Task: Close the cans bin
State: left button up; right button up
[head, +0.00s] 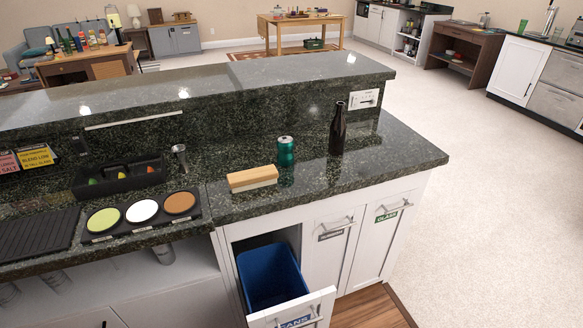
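The cans bin (302,311) is a white pull-out front with a bar handle and a blue label reading "CANS", low in the bar cabinet. It is pulled out, and a blue plastic bin liner (270,277) shows behind the front. The liner looks empty as far as I can see into it. The bottom of the front is cut off by the picture edge. Neither of my grippers is in the head view.
Beside it are two shut white fronts, one with a dark label (331,234) and one labelled "GLASS" (387,215). On the granite counter (232,208) stand a green can (285,151), a dark bottle (338,129) and a wooden brush or block (252,178). Open floor (480,230) lies to the right.

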aim_at(278, 295)
jog(key=j+z, duration=0.25)
jog(key=k+j+z, duration=0.1)
jog(key=j+z, duration=0.15)
jog(key=j, duration=0.25)
jog(key=k+j+z, duration=0.1)
jog(key=j+z, duration=0.15)
jog(key=k+j+z, duration=0.25)
jog(key=j, duration=0.15)
jog(key=j+z, duration=0.25)
jog(key=i+l+u, duration=0.2)
